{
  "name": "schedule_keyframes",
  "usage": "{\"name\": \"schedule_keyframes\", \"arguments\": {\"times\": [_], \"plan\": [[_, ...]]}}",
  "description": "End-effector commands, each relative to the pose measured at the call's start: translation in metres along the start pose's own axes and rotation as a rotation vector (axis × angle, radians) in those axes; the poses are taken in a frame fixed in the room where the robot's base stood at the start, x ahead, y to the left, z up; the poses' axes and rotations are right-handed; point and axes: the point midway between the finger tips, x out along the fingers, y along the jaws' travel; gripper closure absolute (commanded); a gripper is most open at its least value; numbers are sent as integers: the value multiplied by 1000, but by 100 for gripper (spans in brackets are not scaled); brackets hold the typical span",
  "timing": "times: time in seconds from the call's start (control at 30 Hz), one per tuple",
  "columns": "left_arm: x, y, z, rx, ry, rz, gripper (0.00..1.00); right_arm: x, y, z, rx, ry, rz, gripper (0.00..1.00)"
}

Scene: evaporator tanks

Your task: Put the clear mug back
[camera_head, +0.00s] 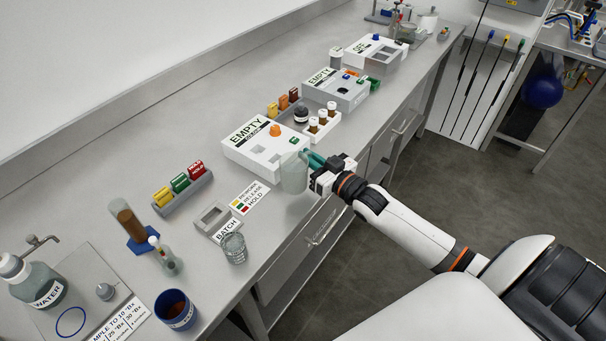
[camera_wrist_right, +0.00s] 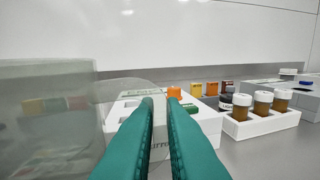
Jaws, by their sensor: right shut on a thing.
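The clear mug (camera_head: 293,175) is a see-through, greyish cup near the front edge of the grey bench. My right gripper (camera_head: 312,161) is shut on it from the right, with teal fingers at its handle side. In the right wrist view, the mug's wall (camera_wrist_right: 45,125) fills the left side. Its handle (camera_wrist_right: 140,84) reaches over to the teal fingers (camera_wrist_right: 163,95). I cannot tell whether the mug's base touches the bench. My left gripper is not in view.
A white EMPTY box (camera_head: 262,150) stands just behind the mug. A BATCH tray (camera_head: 210,217), a label card (camera_head: 250,198) and a ribbed glass (camera_head: 233,248) lie to the left. A white rack of capped vials (camera_head: 318,128) stands farther back.

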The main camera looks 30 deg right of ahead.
Motion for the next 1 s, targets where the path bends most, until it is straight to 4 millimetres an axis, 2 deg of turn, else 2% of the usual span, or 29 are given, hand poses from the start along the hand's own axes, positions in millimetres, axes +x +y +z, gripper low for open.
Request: {"name": "schedule_keyframes", "arguments": {"times": [0.33, 0.77, 0.8, 0.9, 1.0], "plan": [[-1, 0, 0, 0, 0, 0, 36, 1, -2, -40, 1, -1, -1, 100], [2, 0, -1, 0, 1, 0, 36, 1, -2, -49, 0, -2, 1, 100], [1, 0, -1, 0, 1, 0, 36, 1, -2, -48, 0, -2, 1, 86], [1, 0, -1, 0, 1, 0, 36, 1, -2, -48, 0, -1, 1, 70], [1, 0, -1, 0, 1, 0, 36, 1, -2, -48, 0, -1, 1, 69]]}}
